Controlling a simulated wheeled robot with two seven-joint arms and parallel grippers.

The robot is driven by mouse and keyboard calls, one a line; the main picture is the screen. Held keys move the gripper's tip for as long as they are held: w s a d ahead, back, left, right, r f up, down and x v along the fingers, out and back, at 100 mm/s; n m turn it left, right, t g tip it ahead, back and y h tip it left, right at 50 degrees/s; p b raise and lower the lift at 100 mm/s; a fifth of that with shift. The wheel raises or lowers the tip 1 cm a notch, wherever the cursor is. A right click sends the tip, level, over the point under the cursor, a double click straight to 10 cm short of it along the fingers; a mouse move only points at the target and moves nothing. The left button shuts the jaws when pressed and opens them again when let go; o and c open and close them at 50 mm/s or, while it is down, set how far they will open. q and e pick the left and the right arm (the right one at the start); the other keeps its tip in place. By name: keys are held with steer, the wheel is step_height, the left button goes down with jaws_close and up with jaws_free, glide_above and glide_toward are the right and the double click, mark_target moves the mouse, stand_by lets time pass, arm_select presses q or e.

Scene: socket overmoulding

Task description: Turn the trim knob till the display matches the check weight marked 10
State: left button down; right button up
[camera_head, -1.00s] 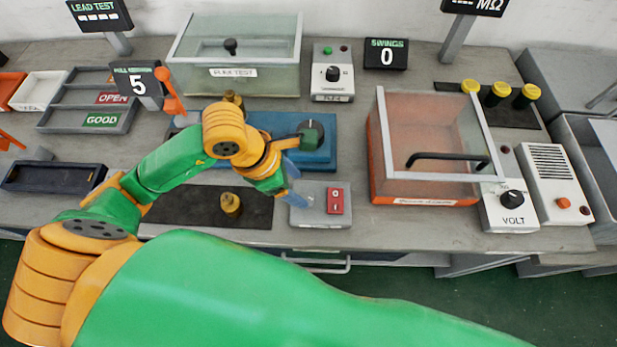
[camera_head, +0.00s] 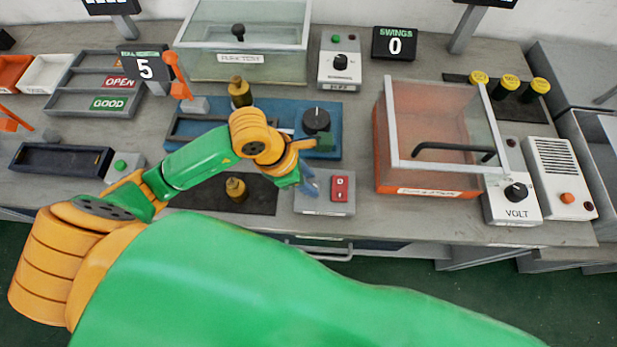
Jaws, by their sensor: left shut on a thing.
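The trim knob (camera_head: 316,121), dark and round with a pale mark, is on the right of the blue unit (camera_head: 205,109). My left gripper (camera_head: 313,143) is at the knob's near side and shut on it; the wrist partly hides the contact. A dark display (camera_head: 146,67) at the back left reads 5. My right gripper is not in view.
A grey switch box (camera_head: 325,205) with a red switch lies just in front of the blue unit. An orange-sided clear-lidded box (camera_head: 430,186) stands to the right. A second display (camera_head: 395,45) reads 0. Trays (camera_head: 62,158) lie at the left.

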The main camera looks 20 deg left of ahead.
arm_select(q)
steer(key=shift+w+f+m+g+b, duration=0.15)
steer(key=shift+m+g+b, duration=0.35)
steer(key=shift+m+b, duration=0.9)
steer(key=shift+m+g+h+b, duration=0.3)
steer(key=shift+m+g+b, duration=0.3)
steer(key=shift+m+b, duration=0.9)
steer(key=c, duration=0.5)
jaws_free()
steer(key=v, duration=0.7)
steer(key=shift+r+b, duration=0.25)
steer(key=shift+b, duration=0.15)
